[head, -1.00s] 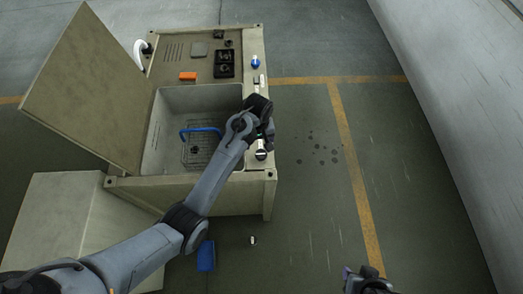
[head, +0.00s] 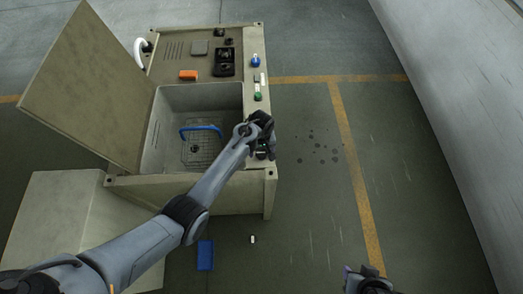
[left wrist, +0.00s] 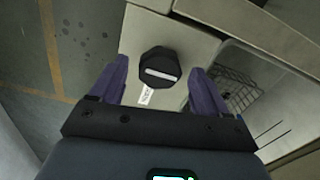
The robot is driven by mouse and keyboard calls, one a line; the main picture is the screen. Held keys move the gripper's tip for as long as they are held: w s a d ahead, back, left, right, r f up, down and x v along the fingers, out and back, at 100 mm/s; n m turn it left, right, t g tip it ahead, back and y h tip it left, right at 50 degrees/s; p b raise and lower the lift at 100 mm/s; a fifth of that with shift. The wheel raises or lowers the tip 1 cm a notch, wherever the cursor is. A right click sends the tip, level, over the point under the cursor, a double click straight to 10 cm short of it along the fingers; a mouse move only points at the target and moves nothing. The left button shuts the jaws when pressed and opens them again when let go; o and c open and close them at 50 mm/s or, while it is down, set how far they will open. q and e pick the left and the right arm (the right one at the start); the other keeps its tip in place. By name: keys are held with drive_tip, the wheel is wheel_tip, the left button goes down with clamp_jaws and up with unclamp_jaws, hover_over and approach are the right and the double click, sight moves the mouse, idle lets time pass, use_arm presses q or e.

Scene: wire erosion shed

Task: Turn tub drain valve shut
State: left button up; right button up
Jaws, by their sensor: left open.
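The drain valve knob (left wrist: 159,72) is a black, many-sided knob with a white bar across its top, seen in the left wrist view. The bar lies nearly crosswise between my fingers, and a small white label (left wrist: 146,95) is beside the knob. My left gripper (head: 265,148) is open above the front right corner of the tub cabinet (head: 205,200). Its two purple fingers stand either side of the knob with gaps on both sides; I cannot tell their height above it. In the head view the gripper largely hides the knob. My right gripper (head: 366,279) is at the bottom edge, away from the cabinet.
The grey tub (head: 165,125) holds a wire basket (head: 203,150) with a blue handle. A blue knob (head: 255,61) and a green control (head: 258,97) sit along the right ledge. The raised lid (head: 90,90) stands left. Floor to the right is clear.

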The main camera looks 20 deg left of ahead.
use_arm(q)
drive_tip(key=shift+f, duration=0.15)
drive_tip(key=c, duration=1)
drive_tip(key=shift+c, duration=0.2)
